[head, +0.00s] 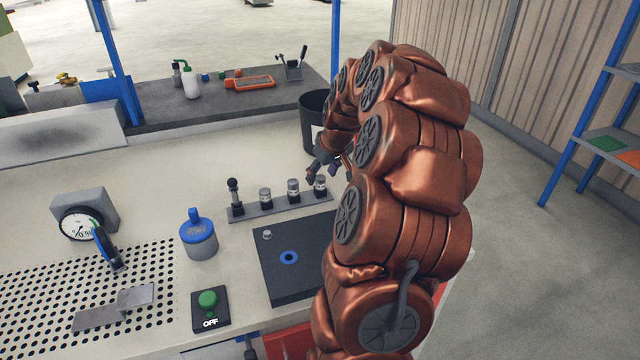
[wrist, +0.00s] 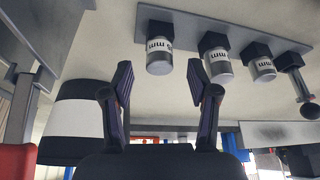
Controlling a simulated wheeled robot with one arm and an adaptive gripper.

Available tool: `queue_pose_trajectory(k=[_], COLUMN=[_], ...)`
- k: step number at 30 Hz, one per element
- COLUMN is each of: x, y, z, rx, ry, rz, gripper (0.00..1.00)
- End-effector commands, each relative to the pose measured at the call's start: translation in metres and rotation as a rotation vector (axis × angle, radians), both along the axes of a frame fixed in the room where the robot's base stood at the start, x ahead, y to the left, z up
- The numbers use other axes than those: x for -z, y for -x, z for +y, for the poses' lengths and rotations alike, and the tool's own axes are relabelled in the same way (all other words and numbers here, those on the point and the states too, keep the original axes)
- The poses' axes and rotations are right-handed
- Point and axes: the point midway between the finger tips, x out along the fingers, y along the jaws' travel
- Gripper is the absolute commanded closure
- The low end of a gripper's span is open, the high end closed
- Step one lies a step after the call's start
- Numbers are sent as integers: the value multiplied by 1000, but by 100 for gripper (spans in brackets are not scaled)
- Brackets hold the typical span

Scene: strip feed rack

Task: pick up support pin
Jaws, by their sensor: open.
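Several pieces stand upright in a row on a grey strip rack (head: 279,205). Three are silver cylinders with dark bases: left (head: 265,195), middle (head: 293,189) and right (head: 320,185). A black ball-topped piece (head: 234,194) stands at the left end. I cannot tell by label which is the support pin. My gripper (head: 322,173) is open and empty close to the right cylinder. In the wrist view, which looks upside down, that cylinder (wrist: 159,62) lies between and just beyond the open fingertips (wrist: 159,75), with no clear contact. The strip (wrist: 185,22) also shows there.
A dark bin (head: 310,118) stands behind the rack and appears in the wrist view (wrist: 75,125). A dark plate with a blue ring (head: 289,257) lies in front. A blue-lidded pot (head: 199,237) and a green OFF button (head: 208,299) are at left.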

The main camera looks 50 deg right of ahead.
Motion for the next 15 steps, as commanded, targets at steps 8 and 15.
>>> queue_pose_trajectory(k=[8, 15], x=[23, 23], y=[-9, -9], z=[-2, -2], rx=[1, 1], ry=[-2, -2], rz=[2, 1], gripper=[41, 50])
